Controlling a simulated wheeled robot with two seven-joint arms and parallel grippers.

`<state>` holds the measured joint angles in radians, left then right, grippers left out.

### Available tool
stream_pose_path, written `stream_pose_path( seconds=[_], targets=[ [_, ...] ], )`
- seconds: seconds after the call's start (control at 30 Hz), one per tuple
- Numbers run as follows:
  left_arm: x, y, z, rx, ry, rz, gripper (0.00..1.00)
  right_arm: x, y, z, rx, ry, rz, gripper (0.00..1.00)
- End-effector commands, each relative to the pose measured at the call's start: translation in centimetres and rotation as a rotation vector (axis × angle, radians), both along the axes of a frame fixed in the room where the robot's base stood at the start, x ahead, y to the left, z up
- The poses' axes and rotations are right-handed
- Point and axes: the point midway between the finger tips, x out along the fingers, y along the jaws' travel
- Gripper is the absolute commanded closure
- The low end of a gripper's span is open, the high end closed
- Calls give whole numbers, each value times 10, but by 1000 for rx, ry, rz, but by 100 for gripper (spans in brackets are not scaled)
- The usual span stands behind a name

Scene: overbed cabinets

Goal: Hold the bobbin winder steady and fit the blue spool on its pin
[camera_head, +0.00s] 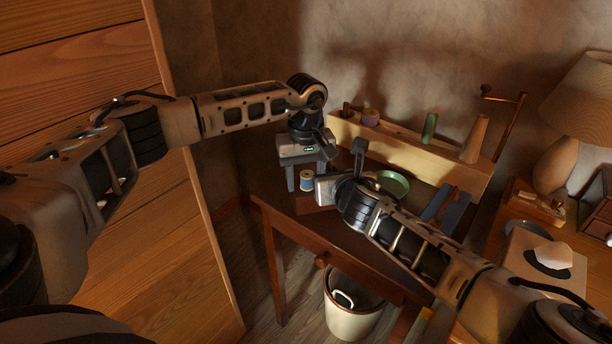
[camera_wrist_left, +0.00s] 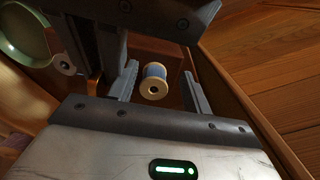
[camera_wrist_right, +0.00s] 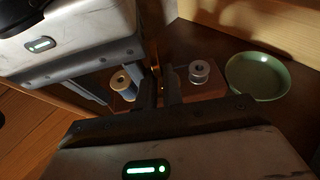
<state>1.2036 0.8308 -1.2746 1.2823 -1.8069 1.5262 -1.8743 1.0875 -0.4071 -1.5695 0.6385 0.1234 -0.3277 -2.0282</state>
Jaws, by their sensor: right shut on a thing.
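The blue spool (camera_head: 307,180), with pale ends, stands upright at the table's left end, and it shows in the left wrist view (camera_wrist_left: 154,84). My left gripper (camera_head: 306,182) points down around it, fingers apart, with a gap on both sides. The bobbin winder is a low red-brown block (camera_wrist_right: 208,86) carrying a grey round part (camera_wrist_right: 199,70). The spool is over or on the block's left end; I cannot tell whether it is on the pin, which is hidden. My right gripper (camera_wrist_right: 161,88) is shut on the winder between the spool and the grey part.
A green dish (camera_head: 393,184) lies just right of the winder. A pale wooden rack (camera_head: 400,152) with spools and cones stands along the wall. A blue-grey object (camera_head: 446,206) is farther right. A white bin (camera_head: 352,310) stands on the floor in front.

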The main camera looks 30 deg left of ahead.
Motion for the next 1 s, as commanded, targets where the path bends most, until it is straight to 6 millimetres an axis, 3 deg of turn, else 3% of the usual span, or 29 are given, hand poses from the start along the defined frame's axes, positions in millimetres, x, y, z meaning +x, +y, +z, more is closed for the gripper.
stream_pose_path(
  seconds=[0.23, 0.7, 1.0],
  targets=[
    [3, -2, 11, -6, -12, -1, 47, -6, 6, 1, 4, 0, 16, 100],
    [2, -1, 102, -3, -9, -1, 47, -5, 5, 0, 4, 2, 12, 100],
    [1, 0, 121, -1, -2, 0, 47, -3, 3, 0, 2, 1, 8, 100]
  ],
)
